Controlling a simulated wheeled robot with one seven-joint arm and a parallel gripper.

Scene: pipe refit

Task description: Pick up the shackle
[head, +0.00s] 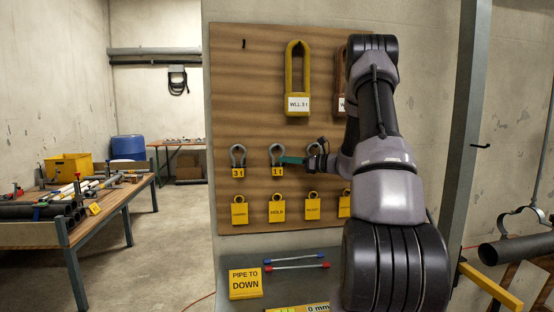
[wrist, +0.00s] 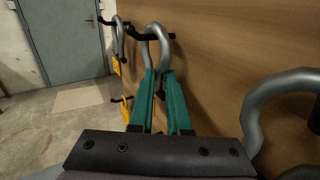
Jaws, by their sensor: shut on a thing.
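A grey shackle (head: 276,151) with a yellow tag reading about "1 t" is at the wooden board, second from the left in its row. My gripper (head: 284,159) reaches in from the right with its green fingers at this shackle. In the wrist view the fingers (wrist: 161,76) are shut on the shackle (wrist: 157,38), with its curved bow showing beyond the fingertips. A black peg passes by the bow, and the shackle appears to be still on it. Its lower part is hidden by the fingers.
A "3 t" shackle (head: 238,155) hangs to the left. Another grey shackle (wrist: 262,110) is close on the right in the wrist view. A yellow sling (head: 297,70) hangs above. A bench with a yellow sign (head: 245,283) stands below.

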